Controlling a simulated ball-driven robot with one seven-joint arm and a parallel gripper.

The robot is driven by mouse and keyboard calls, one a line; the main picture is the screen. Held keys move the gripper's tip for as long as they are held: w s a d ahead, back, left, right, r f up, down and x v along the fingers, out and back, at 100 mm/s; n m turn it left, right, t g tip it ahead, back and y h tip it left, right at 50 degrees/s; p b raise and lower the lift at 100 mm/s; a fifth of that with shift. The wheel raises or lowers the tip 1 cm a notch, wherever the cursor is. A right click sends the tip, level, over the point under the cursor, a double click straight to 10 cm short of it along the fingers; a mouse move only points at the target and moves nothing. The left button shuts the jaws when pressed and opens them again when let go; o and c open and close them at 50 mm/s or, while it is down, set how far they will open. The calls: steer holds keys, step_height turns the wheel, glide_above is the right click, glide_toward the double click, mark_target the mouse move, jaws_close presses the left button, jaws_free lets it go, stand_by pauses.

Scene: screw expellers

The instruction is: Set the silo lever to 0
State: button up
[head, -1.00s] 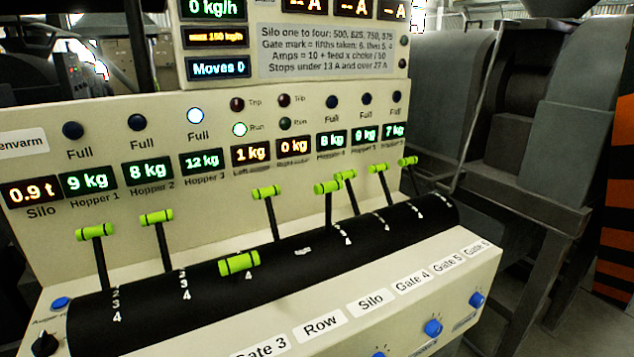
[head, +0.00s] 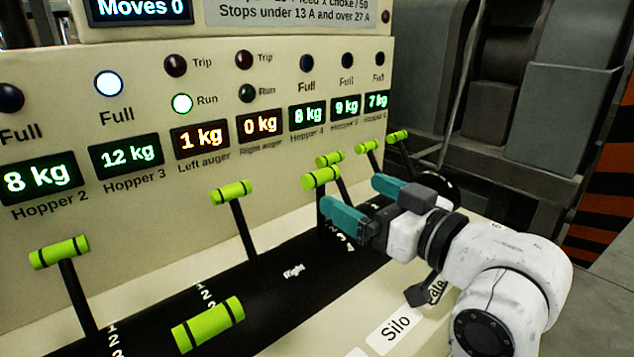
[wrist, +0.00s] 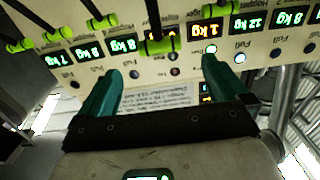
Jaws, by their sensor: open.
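The silo lever (head: 321,178) has a lime-green cross handle with black bands on a black stem. It stands behind the Silo label (head: 395,328), with scale digits showing in front of it; its exact setting cannot be read. My gripper (head: 362,207), with two teal fingers, is open and empty, just to the right of the lever and nearer the front. In the wrist view, which is upside down, the silo handle (wrist: 160,46) shows between my finger directions, beyond the fingertips (wrist: 162,68). No contact shows.
The gate 4 lever (head: 329,159) stands close behind, with gate 5 (head: 367,146) and gate 6 (head: 397,135) farther right. The row lever (head: 231,192) stands left. The gate 3 lever (head: 208,324) is tilted toward the front. The display (head: 140,8) reads Moves 0.

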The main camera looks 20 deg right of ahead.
mark_target(326, 178)
steer(key=b+x, duration=0.1)
steer(key=x, duration=0.8)
steer(key=shift+w+f, duration=0.1)
steer(key=shift+w, duration=0.05)
steer(key=c, duration=1.1)
steer(key=shift+c, duration=0.2)
